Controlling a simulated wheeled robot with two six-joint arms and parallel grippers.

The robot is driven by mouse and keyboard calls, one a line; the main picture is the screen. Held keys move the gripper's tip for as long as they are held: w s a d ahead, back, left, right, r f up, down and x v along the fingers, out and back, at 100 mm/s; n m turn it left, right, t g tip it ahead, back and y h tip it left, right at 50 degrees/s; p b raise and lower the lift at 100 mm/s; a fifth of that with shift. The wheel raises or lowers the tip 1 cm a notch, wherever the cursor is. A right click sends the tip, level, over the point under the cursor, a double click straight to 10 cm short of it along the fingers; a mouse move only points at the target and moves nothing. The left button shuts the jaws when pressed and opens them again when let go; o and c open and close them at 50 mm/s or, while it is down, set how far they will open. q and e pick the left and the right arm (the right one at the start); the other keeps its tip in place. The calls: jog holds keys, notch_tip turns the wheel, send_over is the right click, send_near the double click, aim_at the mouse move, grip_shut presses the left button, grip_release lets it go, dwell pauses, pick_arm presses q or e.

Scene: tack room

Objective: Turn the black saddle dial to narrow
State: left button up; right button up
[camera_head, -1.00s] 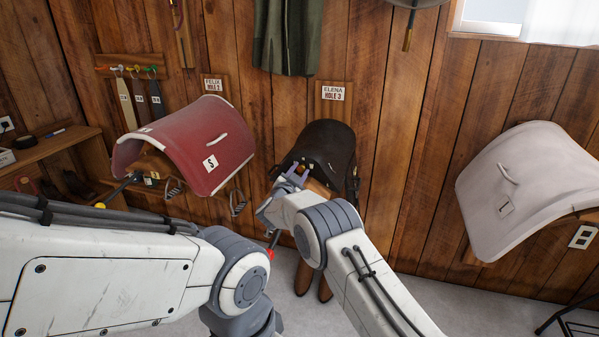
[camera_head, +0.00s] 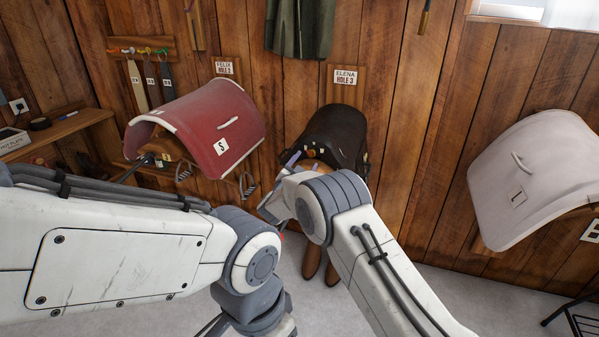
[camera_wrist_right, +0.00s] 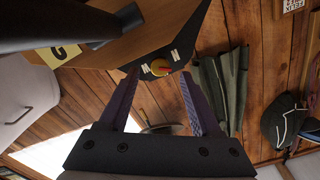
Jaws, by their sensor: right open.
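The black saddle (camera_head: 343,132) hangs on the wall under a sign reading ELENA, HOLE 3.
A red saddle (camera_head: 205,125) hangs to the left and a white saddle (camera_head: 535,175) to the right. A sign (camera_head: 345,77) is above the black saddle. Brown boots (camera_head: 312,257) stand below it. A shelf (camera_head: 60,130) is at far left.

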jog(key=v, duration=0.6)
jog(key=shift+d, duration=0.1)
jog(key=shift+w, duration=0.1)
